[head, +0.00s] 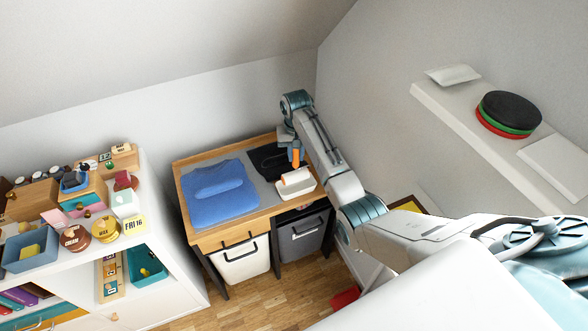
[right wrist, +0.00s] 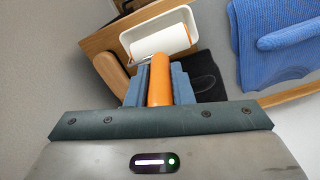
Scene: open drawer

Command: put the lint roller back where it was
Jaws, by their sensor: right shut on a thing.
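The lint roller has an orange handle (head: 295,155) and a white roll, which shows in the right wrist view (right wrist: 160,42). My right gripper (head: 291,140) is shut on the handle (right wrist: 159,82), above the back right of the wooden table. The roll lies over or inside a white open tray (right wrist: 192,22) at the table's right side; I cannot tell whether it touches the tray's bottom. In the head view the white tray (head: 298,189) shows just below the gripper, with an orange part at its top. My left gripper is not in view.
A folded blue garment (head: 219,194) lies on the grey mat left of the tray, and a black cloth (head: 265,162) lies behind it. White (head: 241,265) and grey (head: 303,239) bins hang below the tabletop. A cluttered white shelf (head: 172,245) stands at left.

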